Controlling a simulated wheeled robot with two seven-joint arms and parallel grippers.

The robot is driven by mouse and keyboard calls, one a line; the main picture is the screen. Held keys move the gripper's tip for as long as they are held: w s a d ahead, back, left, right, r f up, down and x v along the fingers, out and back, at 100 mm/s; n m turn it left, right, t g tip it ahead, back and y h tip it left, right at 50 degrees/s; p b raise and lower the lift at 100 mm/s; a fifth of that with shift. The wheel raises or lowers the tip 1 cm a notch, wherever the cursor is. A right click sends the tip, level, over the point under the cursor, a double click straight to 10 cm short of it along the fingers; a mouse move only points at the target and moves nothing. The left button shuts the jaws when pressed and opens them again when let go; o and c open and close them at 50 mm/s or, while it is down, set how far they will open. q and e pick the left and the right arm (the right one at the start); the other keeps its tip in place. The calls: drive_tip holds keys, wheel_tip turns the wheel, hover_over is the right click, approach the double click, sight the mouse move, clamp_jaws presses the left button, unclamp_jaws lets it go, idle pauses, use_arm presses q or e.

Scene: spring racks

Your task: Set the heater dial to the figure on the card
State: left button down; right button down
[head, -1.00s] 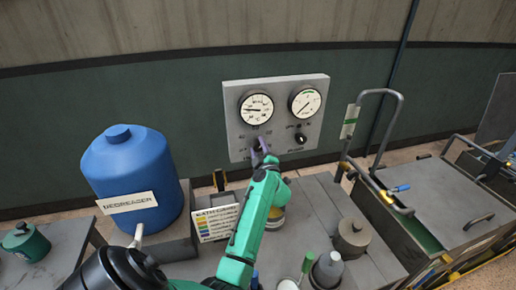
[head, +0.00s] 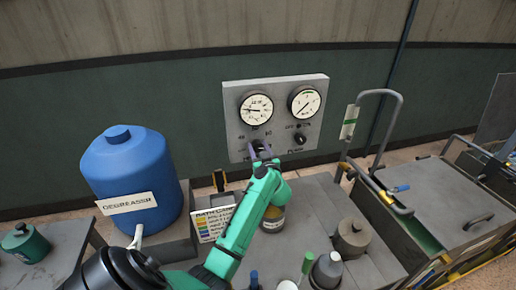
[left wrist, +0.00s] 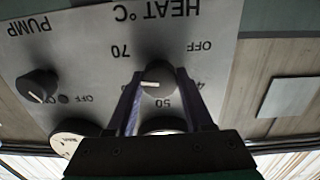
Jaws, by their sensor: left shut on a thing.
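The heater dial (left wrist: 160,76) is a dark knob with a white pointer, under the upside-down HEAT °C label in the left wrist view. My left gripper (left wrist: 163,97) is shut on it, a purple finger on each side. The pointer aims left in that view. In the head view my left gripper (head: 261,152) is at the panel's lower left and mostly hides the dial. The bath card (head: 212,224) has coloured rows, too small to read. My right gripper is not in view.
The grey panel (head: 285,88) carries two gauges, with the pump knob (head: 301,139) right of the dial. A blue degreaser drum (head: 131,170) stands left. A jar (head: 273,220) stands behind my arm. A lidded pot (head: 352,238) and a cart (head: 446,195) are at right.

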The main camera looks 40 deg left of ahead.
use_arm(q)
drive_tip(key=shift+d+f+m, duration=0.1)
drive_tip(key=shift+f+m, duration=0.05)
drive_tip(key=shift+m, duration=2.05)
drive_tip(key=shift+c, duration=1.4)
unclamp_jaws()
drive_tip(key=b+v, duration=0.3)
drive_tip(key=v, duration=1.1)
drive_tip(key=shift+s+d, duration=0.15)
drive_tip(key=shift+d, duration=0.1)
